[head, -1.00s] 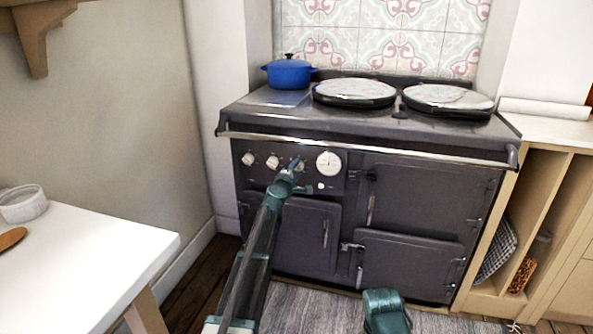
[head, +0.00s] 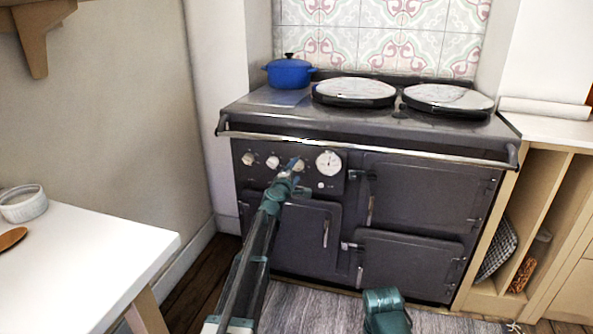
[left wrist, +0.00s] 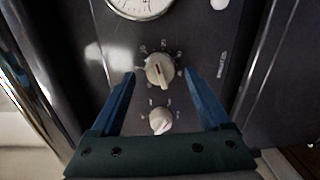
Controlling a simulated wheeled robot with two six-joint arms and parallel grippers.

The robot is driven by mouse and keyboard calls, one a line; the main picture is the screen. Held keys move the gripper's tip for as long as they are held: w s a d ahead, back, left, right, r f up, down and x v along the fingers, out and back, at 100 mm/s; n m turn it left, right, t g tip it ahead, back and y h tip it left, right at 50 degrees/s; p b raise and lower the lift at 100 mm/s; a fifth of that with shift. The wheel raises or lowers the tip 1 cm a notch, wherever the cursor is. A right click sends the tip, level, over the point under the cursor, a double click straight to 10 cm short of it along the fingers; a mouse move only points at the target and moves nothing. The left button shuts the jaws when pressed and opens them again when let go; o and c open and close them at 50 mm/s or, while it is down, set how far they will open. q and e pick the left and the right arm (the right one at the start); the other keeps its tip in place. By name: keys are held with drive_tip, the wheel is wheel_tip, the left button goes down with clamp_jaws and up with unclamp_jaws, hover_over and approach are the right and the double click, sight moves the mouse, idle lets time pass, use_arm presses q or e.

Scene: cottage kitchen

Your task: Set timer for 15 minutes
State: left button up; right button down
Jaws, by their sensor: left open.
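The black range cooker's control panel (head: 310,183) carries several cream knobs and a large round white dial (head: 329,163). My left gripper (head: 297,175) is in front of the panel, at the knob just left of the dial. In the left wrist view this knob (left wrist: 160,70) has a red pointer mark and small markings around it. It sits between the open blue fingertips, and I see no finger touching it. A second knob (left wrist: 160,121) lies nearer the palm, and part of the large dial (left wrist: 140,5) shows at the top. I cannot read which control is the timer.
A blue pot (head: 289,73) stands at the back left of the cooker top, beside two round lids. A steel rail (head: 360,146) runs across above the panel. A white table (head: 85,255) stands at the left.

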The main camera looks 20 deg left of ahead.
use_arm(q)
drive_tip(key=s, duration=1.2)
drive_tip(key=shift+r+p, duration=0.3)
